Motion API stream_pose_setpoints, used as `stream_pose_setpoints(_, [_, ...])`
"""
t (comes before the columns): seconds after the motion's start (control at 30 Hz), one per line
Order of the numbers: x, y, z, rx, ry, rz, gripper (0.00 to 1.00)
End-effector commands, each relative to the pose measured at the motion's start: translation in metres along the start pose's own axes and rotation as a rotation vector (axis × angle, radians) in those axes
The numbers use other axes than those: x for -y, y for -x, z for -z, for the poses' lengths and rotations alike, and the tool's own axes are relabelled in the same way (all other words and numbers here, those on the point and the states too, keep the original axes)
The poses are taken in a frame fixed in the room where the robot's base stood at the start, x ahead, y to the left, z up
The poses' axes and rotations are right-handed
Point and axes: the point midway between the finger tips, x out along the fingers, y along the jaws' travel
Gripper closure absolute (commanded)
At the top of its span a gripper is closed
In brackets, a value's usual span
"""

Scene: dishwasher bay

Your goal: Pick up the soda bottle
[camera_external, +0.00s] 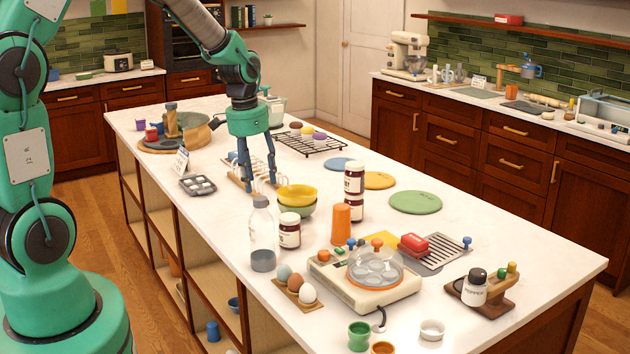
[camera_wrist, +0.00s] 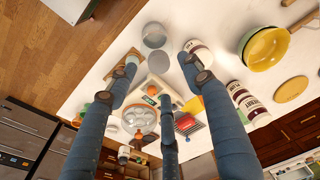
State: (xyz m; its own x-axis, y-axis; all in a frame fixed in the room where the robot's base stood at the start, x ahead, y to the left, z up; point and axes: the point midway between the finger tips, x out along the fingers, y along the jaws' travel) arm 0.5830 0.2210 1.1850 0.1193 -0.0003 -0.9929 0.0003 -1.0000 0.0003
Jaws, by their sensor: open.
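The soda bottle (camera_external: 262,236) appears to be the clear, narrow-necked bottle with grey contents at its bottom. It stands upright near the counter's left edge. In the wrist view a round grey bottle shape (camera_wrist: 154,36) shows beyond the fingertips, seen from above. My gripper (camera_external: 256,183) is open with its fingers pointing down. It is above the counter, behind and slightly left of the bottle, apart from it. In the wrist view my gripper's spread fingers (camera_wrist: 160,75) have nothing between them.
A dark jar (camera_external: 290,230) stands close right of the bottle. Behind it are stacked yellow and green bowls (camera_external: 297,197). Eggs on a wooden holder (camera_external: 290,291) lie in front. Two stacked jars (camera_external: 354,205), an orange cup (camera_external: 341,224) and an egg cooker (camera_external: 365,286) stand to the right.

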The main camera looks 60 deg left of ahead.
Motion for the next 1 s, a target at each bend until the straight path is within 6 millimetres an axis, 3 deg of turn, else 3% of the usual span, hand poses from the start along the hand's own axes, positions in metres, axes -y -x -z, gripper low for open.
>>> stream_pose_setpoints(0.2, [0.0,-0.02,0.0,0.0,0.0,0.0,0.49])
stream_pose_setpoints(0.67, [0.0,-0.025,0.0,0.0,0.0,0.0,0.49])
stream_pose_setpoints(1.0, [-0.001,-0.059,-0.003,0.001,0.0,-0.001,0.49])
